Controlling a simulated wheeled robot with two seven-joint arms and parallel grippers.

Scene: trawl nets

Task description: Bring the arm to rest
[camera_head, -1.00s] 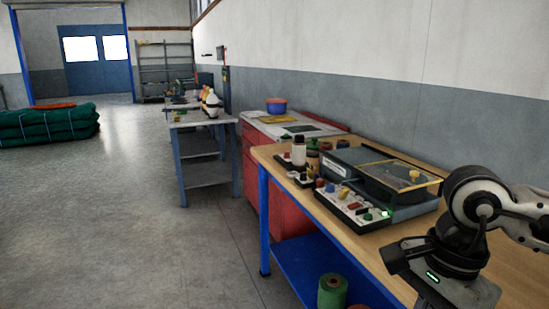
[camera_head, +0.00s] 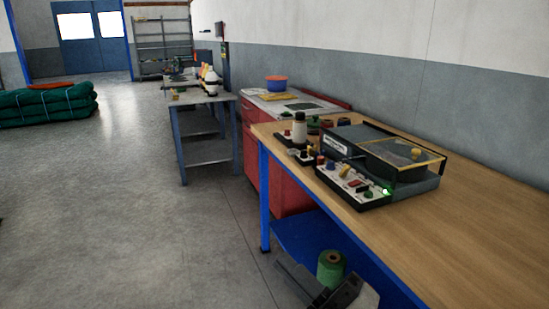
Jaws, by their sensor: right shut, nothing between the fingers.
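My right gripper (camera_head: 302,285) shows at the bottom of the head view as dark grey parts, cut off by the lower edge. It is low, in front of the blue lower shelf of the workbench, and partly covers a green spool (camera_head: 331,262) there. It is shut and empty. The rest of my right arm is out of the frame. My left gripper is not in view.
The wooden workbench (camera_head: 470,215) bears a control box with switches (camera_head: 345,180) and a clear-lidded machine (camera_head: 400,155); its right part is bare. A red cabinet (camera_head: 290,185) and a grey table (camera_head: 205,100) stand beyond. Green net bundles (camera_head: 45,105) lie far left. The floor at left is clear.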

